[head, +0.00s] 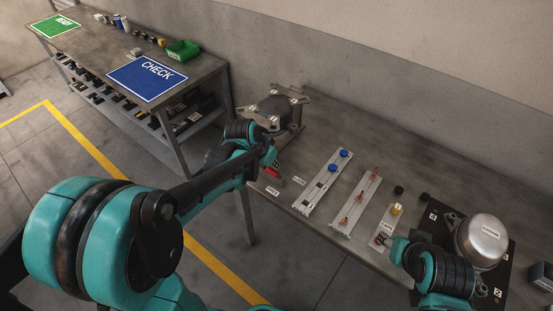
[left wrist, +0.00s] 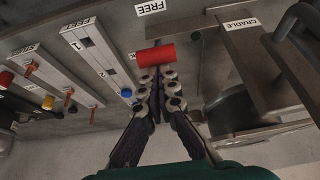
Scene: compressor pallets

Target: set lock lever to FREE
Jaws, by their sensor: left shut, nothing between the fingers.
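The lock lever's red grip (head: 272,171) shows at the table's front left, below the compressor in the cradle. In the left wrist view the red grip (left wrist: 155,55) lies crosswise just beyond my fingertips. My left gripper (left wrist: 158,78) is shut with nothing between its fingers; its tips look close to or against the grip, contact unclear. In the head view my left gripper (head: 266,158) partly hides the lever. The FREE label (head: 272,191) and the LOCK label (head: 299,181) lie near the grip; FREE (left wrist: 150,7) also shows in the wrist view. My right gripper's fingers are not clear.
The dark compressor (head: 277,108) stands behind my left gripper. Two pale rails (head: 322,182) (head: 357,203) with blue caps and copper-coloured parts lie to the right. A silver compressor (head: 482,240) on a black plate is beside my right arm. A side bench holds a blue CHECK mat (head: 148,80).

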